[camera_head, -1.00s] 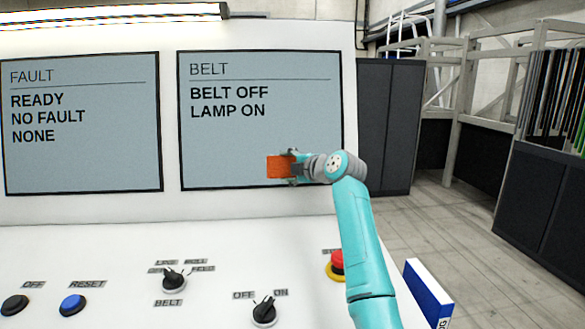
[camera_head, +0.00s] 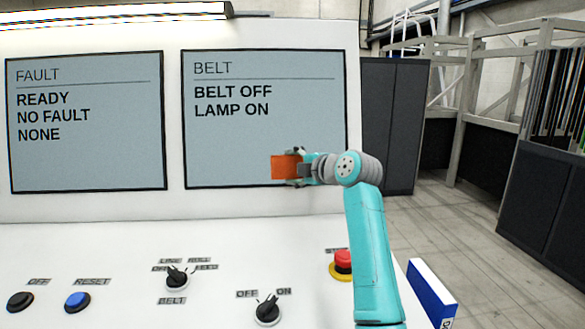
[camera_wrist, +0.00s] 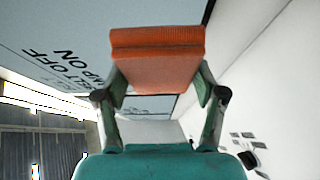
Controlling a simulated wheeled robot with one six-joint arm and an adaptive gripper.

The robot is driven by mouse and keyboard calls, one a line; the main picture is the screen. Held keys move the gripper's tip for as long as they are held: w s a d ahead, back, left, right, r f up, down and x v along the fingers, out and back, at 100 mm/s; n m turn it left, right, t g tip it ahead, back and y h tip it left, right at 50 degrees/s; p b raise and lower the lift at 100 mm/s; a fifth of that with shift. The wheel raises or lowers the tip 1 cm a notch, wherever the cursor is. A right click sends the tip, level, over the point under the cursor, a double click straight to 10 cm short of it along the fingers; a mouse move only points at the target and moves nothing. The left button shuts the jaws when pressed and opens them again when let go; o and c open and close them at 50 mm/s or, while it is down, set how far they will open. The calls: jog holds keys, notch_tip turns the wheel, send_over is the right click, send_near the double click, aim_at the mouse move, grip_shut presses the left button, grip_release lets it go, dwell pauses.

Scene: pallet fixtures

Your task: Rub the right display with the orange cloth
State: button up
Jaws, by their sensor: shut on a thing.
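The right display (camera_head: 235,145) is headed BELT and reads BELT OFF, LAMP ON. It also shows in the wrist view (camera_wrist: 75,30), at the upper left. My gripper (camera_head: 294,167) is in front of the display's lower right part. It is shut on the orange cloth (camera_head: 284,167), a folded block. In the wrist view the cloth (camera_wrist: 157,58) sits between the two fingers, its far edge pointing up. I cannot tell whether the cloth touches the display.
The left display (camera_head: 85,150), headed FAULT, is beside it. A blue-and-white box (camera_head: 432,292) stands at the right. Dark cabinets (camera_head: 395,130) are behind.

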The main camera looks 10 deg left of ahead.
jog(key=shift+s, duration=0.1)
jog(key=shift+s+d+r, duration=0.2)
jog(key=shift+s+d, duration=0.05)
jog(key=shift+s, duration=0.45)
jog(key=shift+s+d+r, duration=0.2)
jog(key=shift+s, duration=0.45)
